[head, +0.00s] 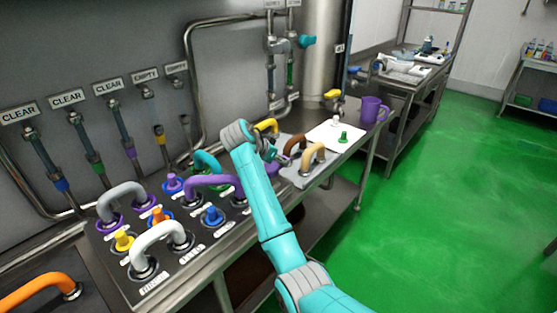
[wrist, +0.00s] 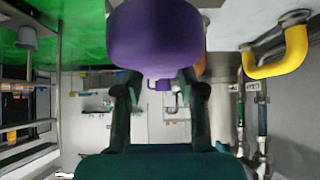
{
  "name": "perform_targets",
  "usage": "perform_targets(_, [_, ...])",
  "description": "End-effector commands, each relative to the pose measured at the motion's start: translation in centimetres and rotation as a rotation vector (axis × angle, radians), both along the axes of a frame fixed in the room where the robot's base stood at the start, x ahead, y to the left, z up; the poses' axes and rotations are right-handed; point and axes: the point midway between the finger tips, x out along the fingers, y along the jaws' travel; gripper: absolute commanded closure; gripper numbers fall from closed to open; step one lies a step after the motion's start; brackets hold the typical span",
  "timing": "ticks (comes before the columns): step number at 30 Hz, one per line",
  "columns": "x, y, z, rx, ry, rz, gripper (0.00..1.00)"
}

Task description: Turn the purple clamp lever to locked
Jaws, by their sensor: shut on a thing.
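My gripper (head: 268,151) is at the back right of the dark panel, mostly hidden by my arm in the head view. In the wrist view its two fingers (wrist: 161,78) stand either side of a large rounded purple piece, which I take for the purple clamp lever (wrist: 155,35). The jaws are shut on it. The lever is not clear in the head view, so its angle and whether it is locked cannot be told. A purple curved pipe (head: 208,181) arches on the panel left of my arm.
White bends (head: 158,232), an orange bend (head: 38,288) and coloured plugs crowd the bench at left. A yellow bend (wrist: 285,55) is close by in the wrist view. A tan handle (head: 312,153) and purple mug (head: 371,110) stand beyond. Green floor (head: 430,210) is open at right.

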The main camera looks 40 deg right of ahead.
Motion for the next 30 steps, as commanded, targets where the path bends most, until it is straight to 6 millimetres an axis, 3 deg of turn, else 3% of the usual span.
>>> perform_targets(5, [-0.2,0.0,-0.2,0.003,0.004,-0.004,1.0])
perform_targets(6, [-0.2,0.0,-0.2,0.003,0.004,-0.005,0.51])
perform_targets(8, [-0.2,0.0,-0.2,0.002,0.003,-0.004,0.36])
perform_targets(20, [-0.1,0.3,0.3,0.001,0.001,-0.001,0.35])
perform_targets(30, [-0.9,4.4,4.3,0.001,-0.002,0.001,0.35])
